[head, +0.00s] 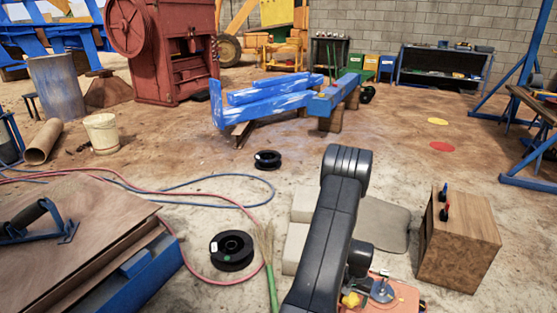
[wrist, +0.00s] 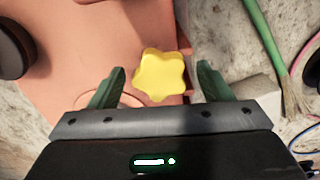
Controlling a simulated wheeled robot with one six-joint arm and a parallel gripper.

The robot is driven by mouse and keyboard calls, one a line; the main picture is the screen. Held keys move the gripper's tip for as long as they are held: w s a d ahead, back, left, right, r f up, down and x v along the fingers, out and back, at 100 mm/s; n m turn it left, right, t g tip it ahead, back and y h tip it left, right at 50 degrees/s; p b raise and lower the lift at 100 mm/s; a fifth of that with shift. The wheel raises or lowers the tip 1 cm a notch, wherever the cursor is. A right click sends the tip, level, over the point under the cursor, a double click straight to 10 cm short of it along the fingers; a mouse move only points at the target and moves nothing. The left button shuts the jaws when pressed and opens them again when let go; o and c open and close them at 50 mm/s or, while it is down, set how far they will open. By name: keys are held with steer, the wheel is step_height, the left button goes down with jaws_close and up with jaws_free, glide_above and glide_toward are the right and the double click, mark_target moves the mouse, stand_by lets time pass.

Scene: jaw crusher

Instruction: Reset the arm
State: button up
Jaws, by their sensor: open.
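My arm (head: 335,225) is dark grey and bent, rising at the bottom centre of the head view. My gripper (wrist: 160,72) shows in the wrist view with its two green fingers spread apart, open and empty. A yellow star-shaped knob (wrist: 162,75) lies in the picture between the fingertips, with a gap on each side. I cannot tell how far below the fingers it is. The knob (head: 351,299) also shows at the bottom of the head view, on an orange surface (head: 408,294). My gripper cannot be made out in the head view.
Black spools (head: 232,250), hoses and a wooden board (head: 75,225) lie to the left. Blue beams (head: 265,98) and a red machine (head: 175,50) stand behind. Open floor lies mid-right.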

steer(key=m+p, duration=0.2)
steer(key=m, duration=0.3)
steer(key=shift+r, duration=0.1)
steer(key=shift+m+p, duration=0.75)
steer(key=shift+m, duration=0.75)
steer(key=shift+w+a, duration=0.1)
steer(key=shift+w, duration=0.05)
